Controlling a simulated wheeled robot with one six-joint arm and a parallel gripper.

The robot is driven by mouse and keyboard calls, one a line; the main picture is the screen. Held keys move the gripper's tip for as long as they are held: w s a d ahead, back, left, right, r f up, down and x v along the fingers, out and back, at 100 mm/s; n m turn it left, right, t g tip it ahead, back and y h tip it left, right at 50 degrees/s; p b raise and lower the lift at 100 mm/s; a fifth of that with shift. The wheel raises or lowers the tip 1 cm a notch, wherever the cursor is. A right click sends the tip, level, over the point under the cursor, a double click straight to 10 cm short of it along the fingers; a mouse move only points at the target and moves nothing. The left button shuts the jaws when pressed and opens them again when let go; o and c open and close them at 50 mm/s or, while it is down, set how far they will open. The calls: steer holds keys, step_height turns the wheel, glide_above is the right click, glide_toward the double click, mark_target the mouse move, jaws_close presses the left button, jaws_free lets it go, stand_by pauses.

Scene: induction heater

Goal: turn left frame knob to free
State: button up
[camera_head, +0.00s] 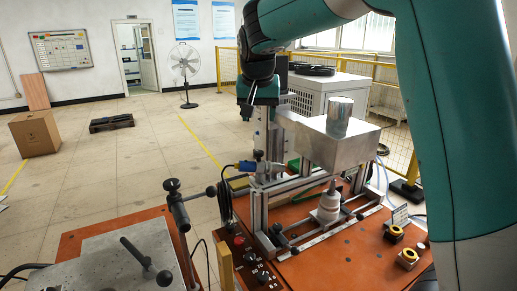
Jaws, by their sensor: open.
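My gripper (258,112) is dark and points down at the top of the metal frame (262,195), in front of its upright post. Its jaws look empty, though the fingertips are small and dark against the frame. The frame stands on the orange table and has silver posts and rails. A black handwheel (225,200) is at its left side, below and left of my gripper and apart from it. I cannot tell for sure which part is the left frame knob, or its present setting.
A grey metal box (336,145) with a cylinder on top sits right of my gripper. A black-knobbed clamp post (173,190) and a lever plate (115,260) are at front left. Yellow-ringed buttons (408,257) sit at right.

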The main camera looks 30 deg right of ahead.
mark_target(259, 152)
steer(key=p+x, duration=0.3)
steer(key=x, duration=1)
steer(key=shift+w+d+f, duration=0.15)
steer(key=shift+f, duration=0.15)
steer(key=c, duration=0.9)
steer(key=shift+c, duration=0.2)
